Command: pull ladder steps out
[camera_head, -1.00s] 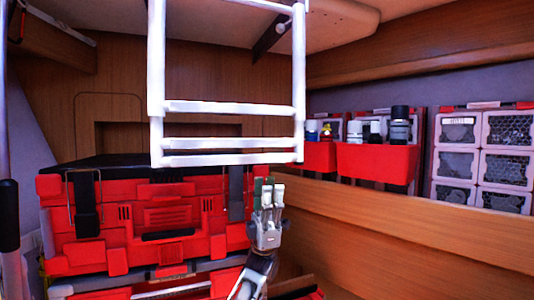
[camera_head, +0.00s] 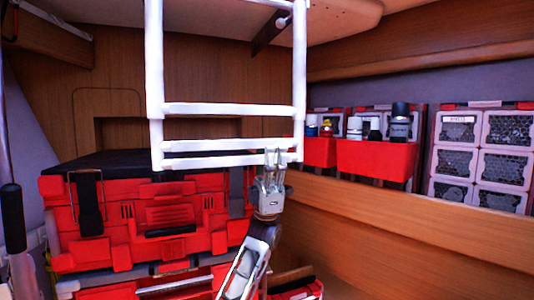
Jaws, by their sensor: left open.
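The white ladder (camera_head: 155,90) hangs upright in the middle of the view, its top cut off by the frame. Its crossbars show: a higher rung (camera_head: 215,109) and two close together at the bottom, the lowest rung (camera_head: 205,161) being nearest the red cases. My left gripper (camera_head: 274,158) is open and points up. Its fingertips overlap the right end of the lowest rungs, just inside the right rail (camera_head: 299,80). I cannot tell whether they touch the rung. My right gripper is not in view.
Red toolboxes (camera_head: 165,215) stand behind and below the ladder. A red wall bin (camera_head: 375,162) with bottles hangs at the right, beside white-framed mesh compartments (camera_head: 482,157). A wooden ledge (camera_head: 420,230) runs along the right wall. A dark-gripped pole (camera_head: 12,215) stands far left.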

